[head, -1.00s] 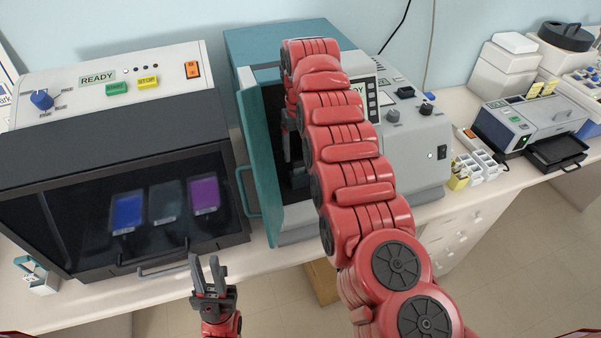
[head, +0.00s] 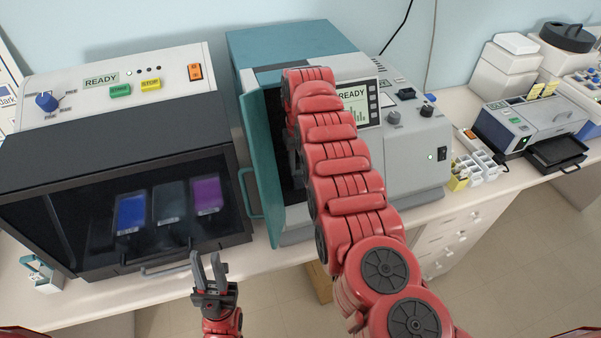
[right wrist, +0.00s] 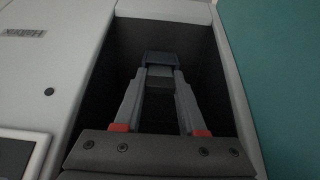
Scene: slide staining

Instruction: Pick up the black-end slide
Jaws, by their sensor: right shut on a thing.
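My right arm reaches into the open teal-doored machine (head: 285,42). In the right wrist view my right gripper (right wrist: 160,72) is inside the dark chamber, with its fingers closed in on a small piece at their tips. The piece, which looks like the black-end slide (right wrist: 160,58), has a dark end and a paler grey part between the fingers. The rest of it is hidden or too dim to tell. In the head view my own arm hides most of the right gripper. My left gripper (head: 207,259) is open and empty in front of the black cabinet.
The black-fronted cabinet (head: 110,115) on the left shows blue, dark and purple panels behind its window. The teal door (head: 259,160) stands open beside my right arm. Small white racks (head: 478,168) and a grey device (head: 535,115) stand to the right. Bare counter lies between.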

